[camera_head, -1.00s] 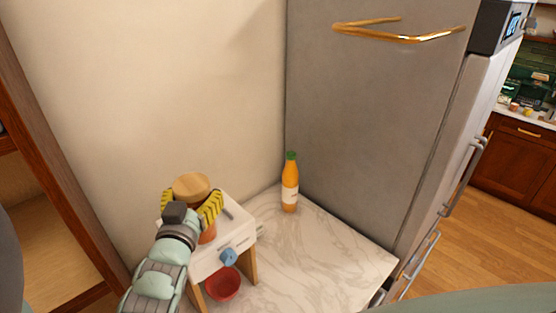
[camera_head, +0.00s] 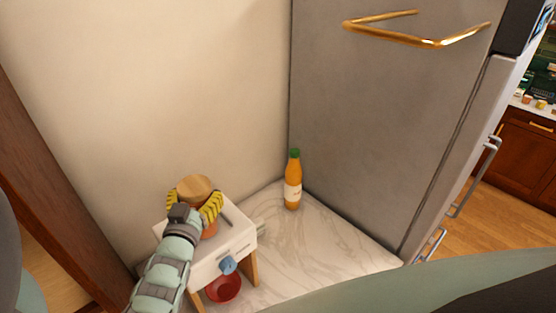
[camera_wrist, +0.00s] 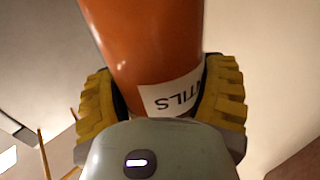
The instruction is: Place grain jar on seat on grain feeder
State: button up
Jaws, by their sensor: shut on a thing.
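The grain jar (camera_head: 210,230) is orange-brown with a round wooden lid (camera_head: 195,187). In the wrist view the jar (camera_wrist: 150,45) fills the middle and carries a white label ending in "TILS". My gripper (camera_head: 196,203), with yellow ribbed fingers, is shut on the jar from both sides. The grain feeder (camera_head: 215,262) is a white box on wooden legs with a blue knob (camera_head: 228,265) on its front. The jar is upright at the feeder's top. Its base and the seat are hidden, so I cannot tell whether it touches the seat.
A red bowl (camera_head: 224,288) sits beneath the feeder on the marble counter (camera_head: 300,240). An orange bottle with a green cap (camera_head: 293,180) stands to the right, near the wall. A tall grey cabinet with a gold handle (camera_head: 420,40) bounds the counter's right side.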

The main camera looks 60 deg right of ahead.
jog(key=o, duration=1.2)
jog(key=shift+r, duration=0.15)
jog(key=shift+a, duration=0.1)
